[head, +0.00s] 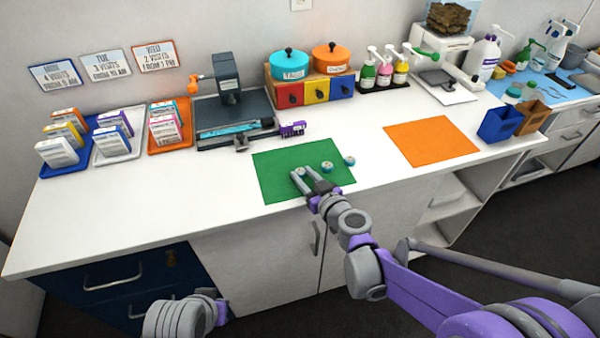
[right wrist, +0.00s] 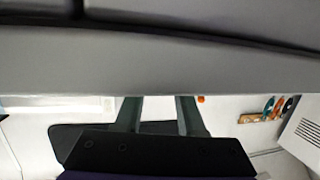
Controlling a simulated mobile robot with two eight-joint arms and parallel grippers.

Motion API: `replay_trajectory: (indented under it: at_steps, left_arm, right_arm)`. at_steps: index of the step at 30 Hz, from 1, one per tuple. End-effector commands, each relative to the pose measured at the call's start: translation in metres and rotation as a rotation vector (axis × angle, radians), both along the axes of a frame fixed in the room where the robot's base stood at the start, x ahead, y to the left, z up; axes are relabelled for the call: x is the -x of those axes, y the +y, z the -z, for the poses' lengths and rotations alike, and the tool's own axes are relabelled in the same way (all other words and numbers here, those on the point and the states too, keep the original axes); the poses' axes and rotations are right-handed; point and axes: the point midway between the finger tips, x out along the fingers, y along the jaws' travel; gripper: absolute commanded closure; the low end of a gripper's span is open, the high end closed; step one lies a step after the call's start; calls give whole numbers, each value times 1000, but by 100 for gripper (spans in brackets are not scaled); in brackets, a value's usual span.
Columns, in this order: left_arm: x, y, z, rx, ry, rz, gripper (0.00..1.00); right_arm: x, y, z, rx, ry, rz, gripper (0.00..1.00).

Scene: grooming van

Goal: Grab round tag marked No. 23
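Several small round tags lie near the green mat (head: 275,183) in the head view. One tag (head: 327,167) is on the mat, right of my right gripper. Another tag (head: 349,161) is at the mat's right edge. A third pale round shape (head: 299,172) shows at the tip of the left finger and is partly hidden. Their numbers are too small to read. My right gripper (head: 306,177) is over the mat with its fingers apart. Both fingers (right wrist: 160,115) also show apart in the right wrist view, with nothing seen between them.
An orange mat (head: 432,141) lies to the right on the white counter (head: 130,205). The front left counter is clear.

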Motion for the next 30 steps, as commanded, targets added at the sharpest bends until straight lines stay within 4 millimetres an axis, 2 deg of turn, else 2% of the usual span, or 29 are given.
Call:
replay_trajectory:
  at_steps: [1,5,16,30]
  left_arm:
    - [0,0,0,0,0,0,100]
    - [0,0,0,0,0,0,100]
    - [0,0,-2,0,-1,0,100]
    - [-2,0,-22,0,-7,0,100]
  right_arm:
    - [0,0,0,0,0,0,77]
    - [0,0,0,0,0,0,100]
    - [0,0,-6,0,0,0,100]
    - [0,0,-89,1,0,0,100]
